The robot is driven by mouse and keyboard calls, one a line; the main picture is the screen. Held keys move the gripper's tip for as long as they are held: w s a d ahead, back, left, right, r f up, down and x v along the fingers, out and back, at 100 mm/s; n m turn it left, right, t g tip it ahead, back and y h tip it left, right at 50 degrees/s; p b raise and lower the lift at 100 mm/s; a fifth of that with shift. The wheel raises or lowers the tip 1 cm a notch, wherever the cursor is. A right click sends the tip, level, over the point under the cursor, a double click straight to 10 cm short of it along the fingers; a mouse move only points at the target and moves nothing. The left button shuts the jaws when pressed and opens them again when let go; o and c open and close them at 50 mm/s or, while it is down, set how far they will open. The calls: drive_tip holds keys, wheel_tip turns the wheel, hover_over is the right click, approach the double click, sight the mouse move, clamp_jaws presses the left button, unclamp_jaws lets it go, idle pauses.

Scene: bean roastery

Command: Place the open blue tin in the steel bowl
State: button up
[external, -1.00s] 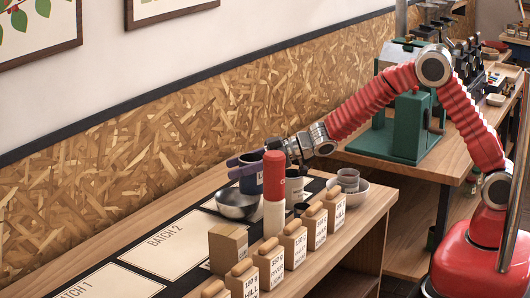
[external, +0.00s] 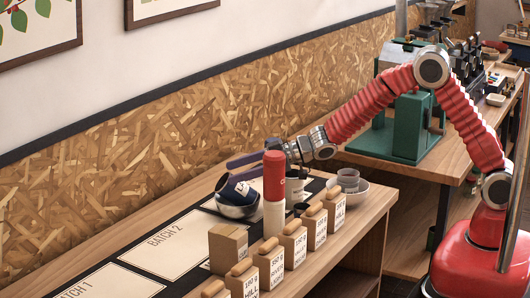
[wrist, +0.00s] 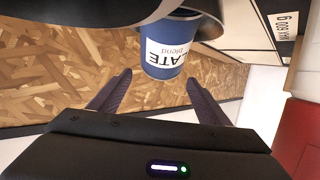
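The blue tin (external: 236,190) with a white label sits tilted in the steel bowl (external: 240,212), leaning to the left with its upper part above the rim. In the wrist view the tin (wrist: 168,62) shows upside down, just beyond my fingertips, against the dark curved bowl (wrist: 195,22). My gripper (external: 245,160) is above and to the right of the tin, partly hidden behind the red and white canister. In the wrist view my gripper's two purple fingers (wrist: 157,95) are spread apart with nothing between them.
The red and white canister (external: 274,190) stands close in front of my gripper. Several labelled blocks with wooden tops (external: 293,240) line the front edge. A grey cup (external: 348,179) sits in a white bowl at the right. The BATCH 2 card (external: 165,243) lies clear.

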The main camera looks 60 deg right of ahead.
drive_tip(key=shift+r, duration=0.1)
drive_tip(key=shift+r, duration=0.25)
drive_tip(key=shift+s+d+r, duration=0.15)
drive_tip(key=shift+s+r, duration=0.05)
drive_tip(key=v, duration=1.1)
drive_tip(key=shift+s+d+r, duration=0.1)
drive_tip(key=shift+s, duration=0.1)
idle(0.4)
